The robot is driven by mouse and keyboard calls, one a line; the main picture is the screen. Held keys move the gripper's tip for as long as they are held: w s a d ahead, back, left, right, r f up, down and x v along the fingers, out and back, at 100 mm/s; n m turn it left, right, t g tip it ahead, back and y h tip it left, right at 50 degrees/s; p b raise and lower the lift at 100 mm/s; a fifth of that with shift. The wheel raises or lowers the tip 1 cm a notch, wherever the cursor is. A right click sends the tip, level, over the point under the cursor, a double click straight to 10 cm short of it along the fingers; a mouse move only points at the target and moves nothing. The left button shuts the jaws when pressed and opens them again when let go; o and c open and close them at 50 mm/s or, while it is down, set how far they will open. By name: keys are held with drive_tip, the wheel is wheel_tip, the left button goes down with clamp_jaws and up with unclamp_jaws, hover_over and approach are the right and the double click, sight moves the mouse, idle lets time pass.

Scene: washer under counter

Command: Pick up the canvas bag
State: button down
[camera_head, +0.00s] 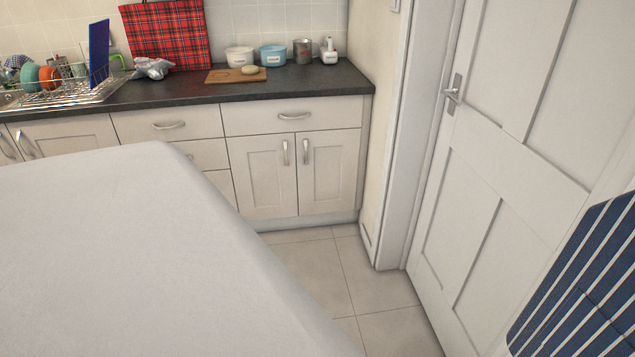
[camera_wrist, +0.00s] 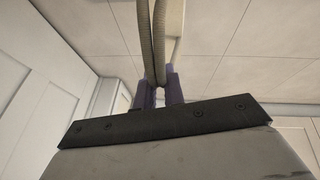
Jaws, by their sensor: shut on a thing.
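My gripper (camera_wrist: 158,86) shows in the wrist view, its two purple fingers closed around grey-beige straps. The straps (camera_wrist: 145,42) pass between the fingers and run up and out of the top of the picture. They look like the handles of the canvas bag. A pale strip beside them may be part of the bag, but I cannot tell. The bag's body is not clearly visible in either view. My gripper does not show in the head view.
A blue-and-white striped cloth (camera_head: 581,285) hangs at the right, by the white door (camera_head: 520,140). A dark counter (camera_head: 190,92) with cabinets runs along the back. A dish rack (camera_head: 68,90) stands at the left. Tiled floor (camera_head: 318,268) is clear before the cabinets.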

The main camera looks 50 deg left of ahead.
wheel_tip(320, 180, up, 18)
drive_tip(key=shift+r, duration=0.15)
idle(1.2)
